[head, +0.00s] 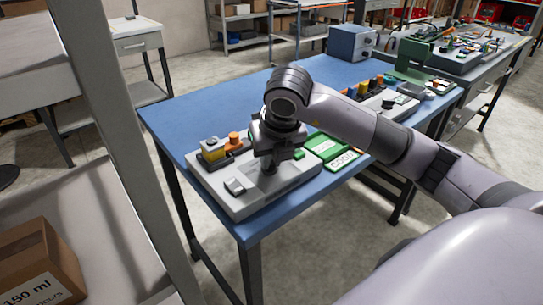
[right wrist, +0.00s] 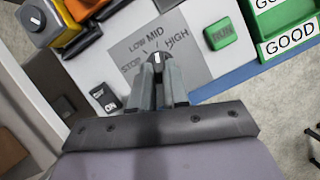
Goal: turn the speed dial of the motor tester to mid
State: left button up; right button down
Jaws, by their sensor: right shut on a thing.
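The motor tester (head: 247,207) is a grey panel at the near left end of the blue table. In the right wrist view its speed dial (right wrist: 157,58) is a small dark knob with a white mark, below the printed words STOP, LOW, MID and HIGH (right wrist: 176,47). The white mark points up the picture, roughly toward MID; its exact alignment is hard to tell. My right gripper (right wrist: 157,72) is shut on the dial from above, its fingers on both sides. In the head view my right gripper (head: 268,166) hides the dial. My left gripper is not in view.
An ON rocker switch (right wrist: 105,99) lies left of the dial and a green RUN button (right wrist: 220,34) right of it. Green trays marked GOOD (right wrist: 289,40) stand beside the panel. A grey post (head: 125,130) rises at the left.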

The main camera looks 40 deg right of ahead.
jog(key=c, duration=1.1)
grip_release()
jog(key=v, duration=0.7)
jog(key=shift+r, duration=0.15)
jog(key=shift+s, duration=0.1)
